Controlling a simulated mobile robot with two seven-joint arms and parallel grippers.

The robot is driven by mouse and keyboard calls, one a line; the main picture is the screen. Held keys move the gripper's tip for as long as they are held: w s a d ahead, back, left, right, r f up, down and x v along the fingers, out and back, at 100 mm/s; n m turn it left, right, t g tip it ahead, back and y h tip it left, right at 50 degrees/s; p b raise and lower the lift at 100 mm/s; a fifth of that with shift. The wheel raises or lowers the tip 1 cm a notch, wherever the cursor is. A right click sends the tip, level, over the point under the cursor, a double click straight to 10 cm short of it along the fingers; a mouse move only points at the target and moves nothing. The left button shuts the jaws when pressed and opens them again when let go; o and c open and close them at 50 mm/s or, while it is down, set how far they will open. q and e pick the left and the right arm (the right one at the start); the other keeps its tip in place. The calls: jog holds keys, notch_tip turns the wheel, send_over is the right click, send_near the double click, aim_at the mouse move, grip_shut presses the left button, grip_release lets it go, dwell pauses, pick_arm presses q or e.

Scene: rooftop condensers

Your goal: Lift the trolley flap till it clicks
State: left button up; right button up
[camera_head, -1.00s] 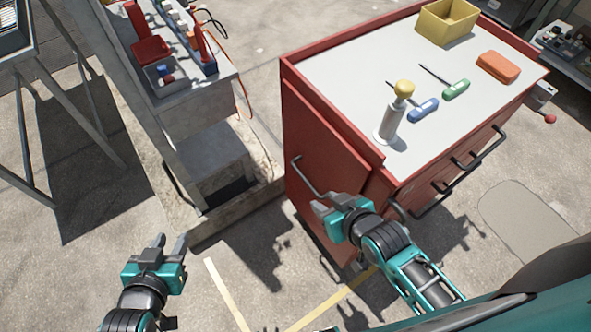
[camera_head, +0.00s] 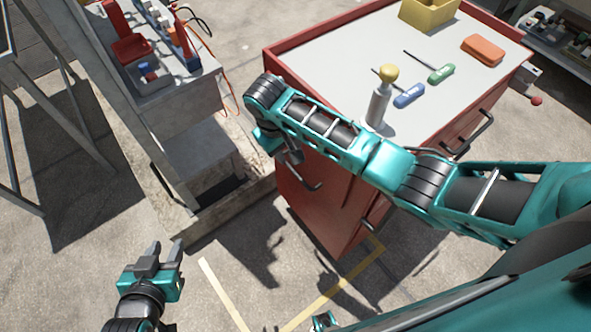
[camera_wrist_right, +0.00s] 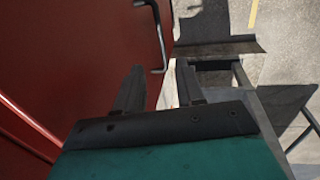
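The red trolley (camera_head: 272,56) stands at centre right. Its flap (camera_wrist_right: 75,50) is a red panel hanging down along the trolley's left side, with a grey bar handle (camera_head: 307,180). My right arm reaches across the front of the trolley and hides part of the flap. My right gripper (camera_wrist_right: 158,84) is beside the flap, fingers apart and empty. The handle also shows in the right wrist view (camera_wrist_right: 158,38), just past the fingertips and not gripped. My left gripper (camera_head: 166,250) is open and empty, low over the floor at lower left.
A pump bottle (camera_head: 378,105), two screwdrivers, an orange box (camera_head: 482,50) and a yellow bin (camera_head: 428,14) are on the trolley top. A grey stepped unit (camera_head: 180,110) with a red tool stands to the left.

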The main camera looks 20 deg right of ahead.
aim_at(297, 175)
jog(key=f+b, duration=0.1)
jog(key=f, duration=0.3)
jog(key=d+f+b, duration=0.1)
jog(key=f, duration=0.3)
jog(key=d+f+b, duration=0.1)
jog(key=f, duration=0.3)
jog(key=shift+w+d+f+b, duration=0.15)
jog(key=shift+w+b, duration=0.2)
jog(key=shift+w, duration=0.05)
grip_shut()
